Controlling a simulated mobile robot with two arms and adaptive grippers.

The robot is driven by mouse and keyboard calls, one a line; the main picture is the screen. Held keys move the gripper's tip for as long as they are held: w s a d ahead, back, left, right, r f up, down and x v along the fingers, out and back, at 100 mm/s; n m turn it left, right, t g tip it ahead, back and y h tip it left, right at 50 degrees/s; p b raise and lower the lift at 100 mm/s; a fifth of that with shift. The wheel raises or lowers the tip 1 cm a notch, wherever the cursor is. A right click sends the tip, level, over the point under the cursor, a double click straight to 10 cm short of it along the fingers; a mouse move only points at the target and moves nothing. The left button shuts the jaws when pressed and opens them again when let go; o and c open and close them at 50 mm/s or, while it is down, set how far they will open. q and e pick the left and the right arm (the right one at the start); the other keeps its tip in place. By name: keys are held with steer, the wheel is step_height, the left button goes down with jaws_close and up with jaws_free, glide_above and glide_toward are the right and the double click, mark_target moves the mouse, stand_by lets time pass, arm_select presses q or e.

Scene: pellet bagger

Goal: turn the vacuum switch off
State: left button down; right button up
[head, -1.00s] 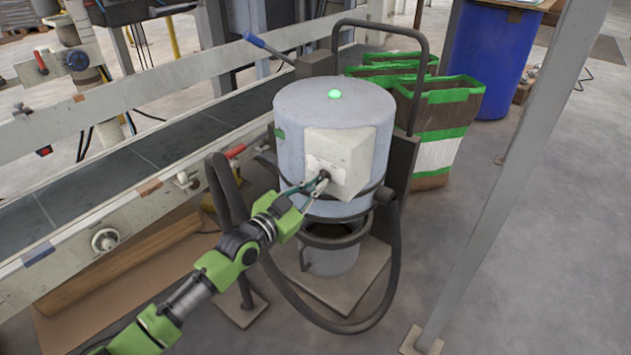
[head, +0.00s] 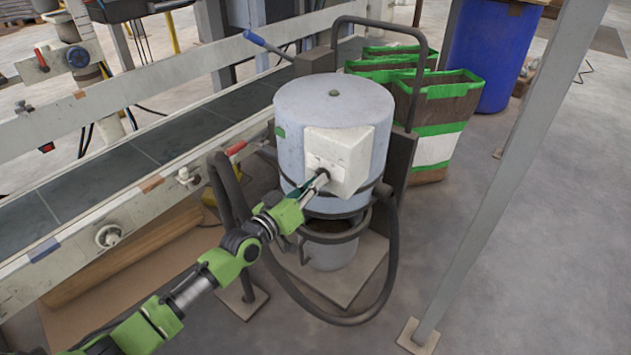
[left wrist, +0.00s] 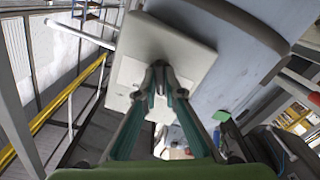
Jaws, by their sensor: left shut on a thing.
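The vacuum is a pale blue-grey drum (head: 300,120) on a stand in the head view. A white switch box (head: 352,150) sticks out from its front. The small lamp (head: 334,93) on its lid is dark. My left gripper (head: 321,177) is at the front of the box, shut on the dark switch knob (head: 325,172), which is mostly hidden by the fingers. In the left wrist view the fingertips (left wrist: 167,82) meet against the box's face (left wrist: 150,45), and the knob between them cannot be made out. My right gripper is not in view.
A black hose (head: 392,260) loops around the vacuum's right and front. A conveyor (head: 130,165) with a pale side rail runs behind at the left. Open bags with green bands (head: 440,115) and a blue barrel (head: 490,55) stand at the right. A grey post (head: 500,190) rises at right.

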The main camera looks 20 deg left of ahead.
arm_select(q)
steer(key=shift+f+n, duration=0.1)
steer(key=shift+n, duration=0.3)
steer(key=c, duration=2.1)
jaws_free()
steer(key=shift+c, duration=0.2)
steer(key=v, duration=1.2)
